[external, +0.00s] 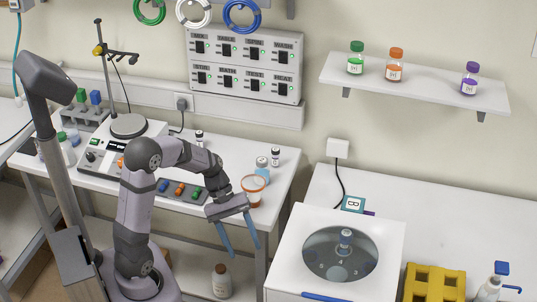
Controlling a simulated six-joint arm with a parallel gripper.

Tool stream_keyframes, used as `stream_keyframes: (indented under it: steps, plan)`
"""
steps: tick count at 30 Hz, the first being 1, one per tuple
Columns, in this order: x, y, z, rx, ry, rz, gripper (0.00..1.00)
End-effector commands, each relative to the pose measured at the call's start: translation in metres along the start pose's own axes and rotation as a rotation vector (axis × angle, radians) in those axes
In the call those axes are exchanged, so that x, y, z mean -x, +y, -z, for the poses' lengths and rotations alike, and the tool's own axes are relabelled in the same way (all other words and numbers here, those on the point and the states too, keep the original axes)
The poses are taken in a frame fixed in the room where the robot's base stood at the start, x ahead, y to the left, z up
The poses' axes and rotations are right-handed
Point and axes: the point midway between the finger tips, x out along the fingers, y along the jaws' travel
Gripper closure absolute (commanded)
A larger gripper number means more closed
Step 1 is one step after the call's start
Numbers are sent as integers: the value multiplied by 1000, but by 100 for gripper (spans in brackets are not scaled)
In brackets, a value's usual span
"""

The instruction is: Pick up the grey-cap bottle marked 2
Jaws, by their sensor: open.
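My gripper (244,250) is open and empty, with its two blue fingers pointing down past the front edge of the workbench, left of the white centrifuge-like machine. A small white bottle with a dark greyish cap (275,157) stands at the right end of the workbench, behind my gripper. A similar small bottle (199,138) stands farther back on the bench, left of it. A wider bottle with a blue-grey cap (262,165) stands beside the first one. I cannot read a 2 on any of these bottles.
The white machine (284,262) has a round window with a blue-capped vial (345,240) in it. An orange-rimmed cup (254,184) stands near my wrist. A rack of coloured items (181,190) lies behind my forearm. A yellow rack (434,272) sits right. A shelf (420,83) holds capped bottles.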

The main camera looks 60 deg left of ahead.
Motion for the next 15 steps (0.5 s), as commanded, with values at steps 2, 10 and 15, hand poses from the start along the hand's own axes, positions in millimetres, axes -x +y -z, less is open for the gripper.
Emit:
stream_keyframes:
  steps: [2, 10, 15]
  plan:
    - [21, 26, 36, 216, -76, -180, 45]
    - [137, 67, 143, 630, -323, -733, 45]
    - [206, 50, 197, 729, -438, -1000, 45]
